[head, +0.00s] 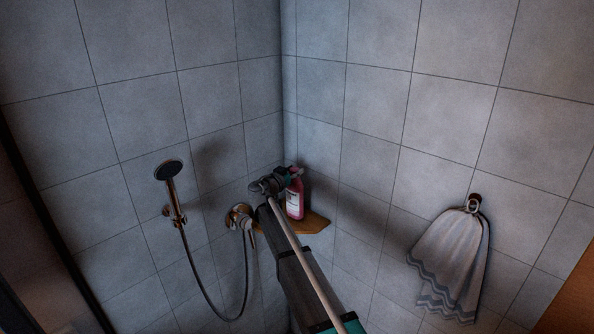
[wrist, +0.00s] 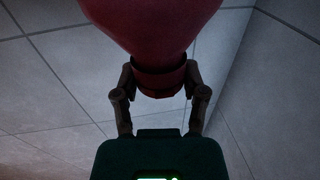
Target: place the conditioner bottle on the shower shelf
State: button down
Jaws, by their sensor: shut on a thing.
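The conditioner bottle (head: 294,200) is pink-red with a pale label and stands upright at the wooden corner shelf (head: 308,224) in the head view. Its base appears to be at the shelf top, but I cannot tell whether it touches. My gripper (head: 287,177) is at the bottle's upper end. In the wrist view, the two fingers of my gripper (wrist: 160,88) are closed around the neck of the red bottle (wrist: 155,25). The bottle's far end is out of the wrist picture. My arm hides the left part of the shelf in the head view.
A hand shower (head: 169,171) with a hose and a mixer valve (head: 240,217) are on the left wall, close to my arm. A grey towel (head: 452,262) hangs from a hook on the right wall. Tiled walls meet in the corner behind the shelf.

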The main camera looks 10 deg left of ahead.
jog(key=shift+f+b, duration=0.35)
jog(key=shift+f, duration=0.05)
jog(key=shift+c, duration=0.3)
grip_release()
jog(key=shift+r, duration=0.2)
